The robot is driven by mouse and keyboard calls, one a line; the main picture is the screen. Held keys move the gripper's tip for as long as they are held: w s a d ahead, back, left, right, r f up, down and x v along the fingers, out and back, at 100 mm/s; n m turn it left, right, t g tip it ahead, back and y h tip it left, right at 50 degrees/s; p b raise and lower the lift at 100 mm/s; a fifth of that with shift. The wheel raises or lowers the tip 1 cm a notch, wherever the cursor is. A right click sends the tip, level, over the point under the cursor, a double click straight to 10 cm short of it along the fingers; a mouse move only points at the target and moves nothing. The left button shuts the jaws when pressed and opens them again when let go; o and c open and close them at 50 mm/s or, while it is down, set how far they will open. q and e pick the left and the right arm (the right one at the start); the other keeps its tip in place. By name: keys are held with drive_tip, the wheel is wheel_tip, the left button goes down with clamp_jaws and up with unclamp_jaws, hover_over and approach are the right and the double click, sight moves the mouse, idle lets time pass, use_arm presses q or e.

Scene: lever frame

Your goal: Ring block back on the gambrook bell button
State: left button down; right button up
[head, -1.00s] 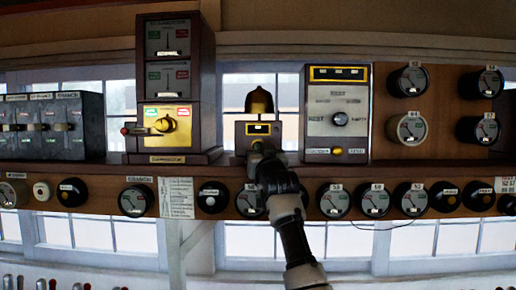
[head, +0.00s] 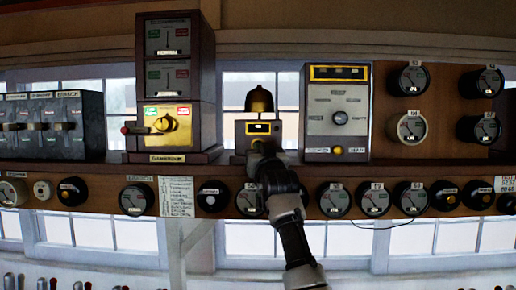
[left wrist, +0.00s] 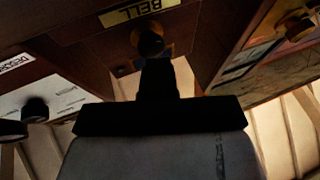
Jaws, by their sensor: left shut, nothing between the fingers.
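A small brown box (head: 242,140) with a brass bell (head: 259,100) on top stands on the shelf between two taller instruments. Its front has a lit yellow plate (head: 258,128). My left gripper (head: 262,148) is shut and empty, right at the lower front of this box, and it hides the part of the front behind it. In the left wrist view, a plate lettered "BELL" (left wrist: 138,12) appears upside down, beside a dark round button (left wrist: 149,40). My left gripper (left wrist: 157,66) points at the button with its tips close to it. I cannot tell whether they touch.
A tall wooden case (head: 206,80) with a yellow panel stands left of the bell box. A grey-faced instrument (head: 338,105) with a knob stands right of it. Dark lever blocks (head: 35,145) stand far left. Several round dials (head: 335,200) line the shelf front below.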

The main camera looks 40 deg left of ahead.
idle(1.1)
use_arm(q)
drive_tip(key=shift+a, duration=0.1)
idle(2.7)
drive_tip(key=shift+p, duration=0.3)
idle(0.7)
